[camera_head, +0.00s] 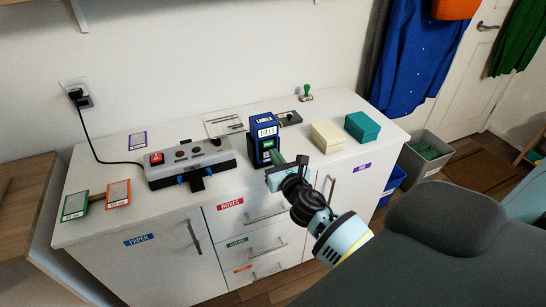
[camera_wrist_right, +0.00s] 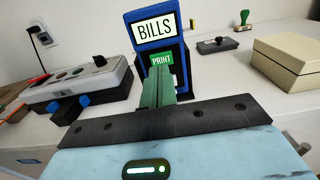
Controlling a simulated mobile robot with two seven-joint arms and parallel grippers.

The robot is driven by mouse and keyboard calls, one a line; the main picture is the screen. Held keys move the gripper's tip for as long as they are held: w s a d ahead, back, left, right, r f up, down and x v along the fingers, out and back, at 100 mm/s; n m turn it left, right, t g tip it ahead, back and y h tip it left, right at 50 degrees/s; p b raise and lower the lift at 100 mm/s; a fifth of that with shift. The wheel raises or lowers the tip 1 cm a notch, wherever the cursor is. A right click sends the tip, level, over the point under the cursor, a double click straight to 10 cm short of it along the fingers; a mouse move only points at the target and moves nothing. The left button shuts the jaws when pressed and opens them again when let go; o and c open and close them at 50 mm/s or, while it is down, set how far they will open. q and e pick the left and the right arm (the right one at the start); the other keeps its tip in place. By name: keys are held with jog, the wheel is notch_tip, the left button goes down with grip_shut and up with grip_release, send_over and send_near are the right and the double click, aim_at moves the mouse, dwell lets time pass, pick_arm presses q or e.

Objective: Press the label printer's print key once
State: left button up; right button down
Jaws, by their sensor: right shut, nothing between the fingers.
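The label printer (camera_head: 264,138) is a blue and black upright unit near the middle of the white cabinet top. Its screen reads "BILLS" in the right wrist view (camera_wrist_right: 155,28). The green print key (camera_wrist_right: 161,58), marked "PRINT", is below the screen; it also shows in the head view (camera_head: 268,143). My right gripper (camera_head: 276,159) is shut and empty, with its green fingers pointing at the printer front. In the right wrist view the fingertips (camera_wrist_right: 161,72) overlap the key's lower edge; I cannot tell whether they touch it. My left gripper is not in view.
A grey box with a red switch (camera_head: 189,162) stands left of the printer. A cream box (camera_head: 327,136), a teal box (camera_head: 362,126), a black stamp pad (camera_head: 289,118) and a green-handled stamp (camera_head: 306,93) are to the right and behind. Framed cards (camera_head: 75,206) lie at far left.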

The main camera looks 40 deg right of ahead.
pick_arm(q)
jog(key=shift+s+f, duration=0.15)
pick_arm(e)
jog(key=v, duration=1)
jog(key=shift+s+f, duration=0.1)
dwell(0.3)
